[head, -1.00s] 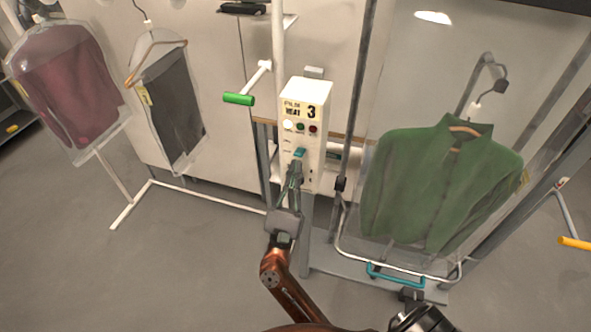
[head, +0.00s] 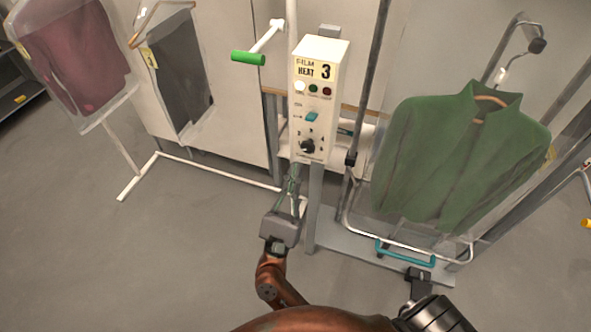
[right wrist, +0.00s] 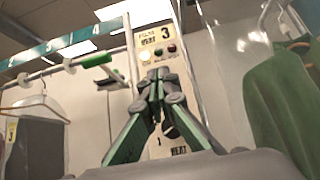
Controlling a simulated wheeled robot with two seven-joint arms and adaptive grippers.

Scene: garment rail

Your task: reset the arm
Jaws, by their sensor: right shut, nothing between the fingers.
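My right gripper (head: 294,170) is shut and empty. In the head view its thin fingers point up at the lower edge of a white control box (head: 322,62). I cannot tell from this view whether they touch it. In the right wrist view the closed fingers (right wrist: 156,82) stand in front of the box (right wrist: 158,42) and cover its middle part. The box reads FILM HEAT 3 and has a white, a green and a red light, a teal switch (head: 312,117) and a black knob (head: 307,147). My left gripper is not in view.
A green jacket (head: 455,150) in clear film hangs at right, above a teal handle (head: 405,252) and a grey base. A green-ended lever (head: 248,58) sticks out left of the box. Bagged maroon and dark garments hang at left. The floor at lower left is clear.

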